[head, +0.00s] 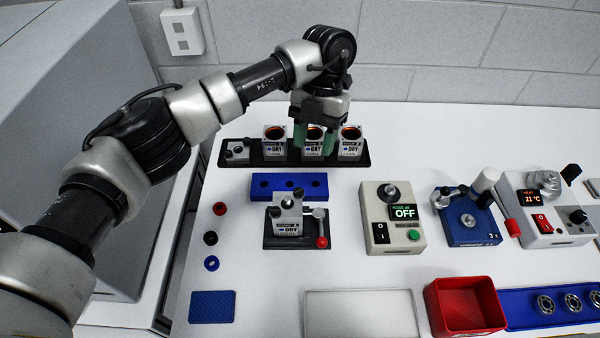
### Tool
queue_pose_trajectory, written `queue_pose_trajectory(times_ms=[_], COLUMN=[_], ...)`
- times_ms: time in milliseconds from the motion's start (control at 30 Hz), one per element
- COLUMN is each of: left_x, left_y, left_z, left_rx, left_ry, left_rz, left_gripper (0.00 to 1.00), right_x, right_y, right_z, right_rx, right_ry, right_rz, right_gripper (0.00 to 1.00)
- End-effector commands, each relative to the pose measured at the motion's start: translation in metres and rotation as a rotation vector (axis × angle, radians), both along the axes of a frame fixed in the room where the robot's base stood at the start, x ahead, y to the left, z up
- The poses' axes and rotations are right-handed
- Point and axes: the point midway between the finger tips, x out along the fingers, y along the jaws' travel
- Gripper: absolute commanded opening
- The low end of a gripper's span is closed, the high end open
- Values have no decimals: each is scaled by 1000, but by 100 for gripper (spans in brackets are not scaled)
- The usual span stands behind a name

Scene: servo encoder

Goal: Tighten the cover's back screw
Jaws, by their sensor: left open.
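My left gripper (314,138) reaches in from the upper left and points down at the black tray (250,163) at the back. Its green fingers are apart, one on each side of the middle open-topped unit (314,152) labelled DRY. I cannot tell whether they touch it. Another DRY unit (288,229) sits upright in a dark fixture (272,242) with a red-knobbed lever (322,242). The cover's back screw is too small to make out. My right gripper is not in view.
A blue block with holes (288,181) lies between tray and fixture. To the right stand a box reading OFF (396,233), a blue device (468,228) and a heater box (541,219). A red bin (440,308) is in front. The front left has small rings and free room.

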Motion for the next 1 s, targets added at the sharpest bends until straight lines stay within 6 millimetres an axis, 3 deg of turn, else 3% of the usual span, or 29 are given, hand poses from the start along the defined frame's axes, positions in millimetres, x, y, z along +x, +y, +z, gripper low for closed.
queue_pose_trajectory(times_ms=[167,700,1000], left_x=[2,-30,-33], left_y=[12,25,27], left_z=[-1,-84,-93], left_rx=[66,58,59], left_ry=[-11,-8,-12], left_rz=[8,7,6], left_gripper=[48,48,48], right_x=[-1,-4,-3], right_y=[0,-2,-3], right_z=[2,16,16], right_rx=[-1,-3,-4], right_ry=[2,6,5], right_rz=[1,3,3], right_gripper=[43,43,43])
